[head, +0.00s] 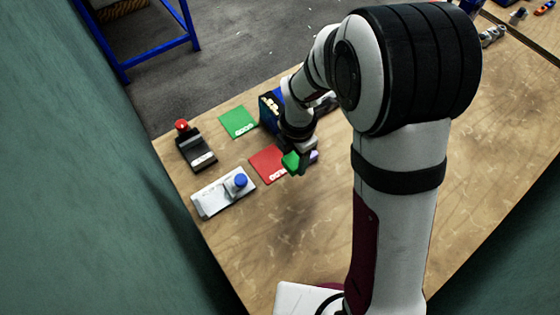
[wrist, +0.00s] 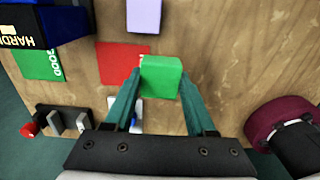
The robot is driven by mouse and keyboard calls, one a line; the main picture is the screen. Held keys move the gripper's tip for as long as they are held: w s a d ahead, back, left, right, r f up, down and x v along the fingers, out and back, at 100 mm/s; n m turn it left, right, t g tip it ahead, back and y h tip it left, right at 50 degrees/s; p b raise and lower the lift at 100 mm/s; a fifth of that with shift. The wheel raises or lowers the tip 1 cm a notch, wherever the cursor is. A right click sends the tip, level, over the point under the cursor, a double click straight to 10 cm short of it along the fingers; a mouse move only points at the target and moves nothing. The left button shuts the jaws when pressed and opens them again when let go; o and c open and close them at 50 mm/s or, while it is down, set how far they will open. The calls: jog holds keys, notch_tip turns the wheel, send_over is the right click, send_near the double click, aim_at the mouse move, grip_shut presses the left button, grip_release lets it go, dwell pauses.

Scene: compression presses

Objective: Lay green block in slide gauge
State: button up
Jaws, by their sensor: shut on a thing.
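The green block (head: 291,162) is held between the fingertips of my gripper (head: 304,158). In the wrist view the green block (wrist: 160,77) sits between both fingers of my gripper (wrist: 160,88), which are shut on it. It appears to be above the table, near the red mat. A black device with a red ball knob (head: 197,150) stands at the left; the wrist view shows its grey upright plates (wrist: 68,122). A white device with a blue knob (head: 222,191) stands in front of it. I cannot tell for sure which device is the slide gauge.
A red mat (head: 268,164) and a green mat (head: 238,122) lie on the wooden table (head: 270,235). A lilac block (wrist: 144,15) lies beyond the green block. A dark blue bin (wrist: 72,24) stands by the green mat. The front of the table is mostly clear.

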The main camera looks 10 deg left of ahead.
jog(key=d+r, duration=0.4)
jog(key=d, duration=0.3)
jog(key=m, duration=1.8)
send_over(217, 201)
notch_tip(217, 201, down, 2)
jog(key=shift+a, duration=0.1)
jog(key=shift+f, duration=0.15)
jog(key=shift+f, duration=2.9)
jog(key=shift+f, duration=0.7)
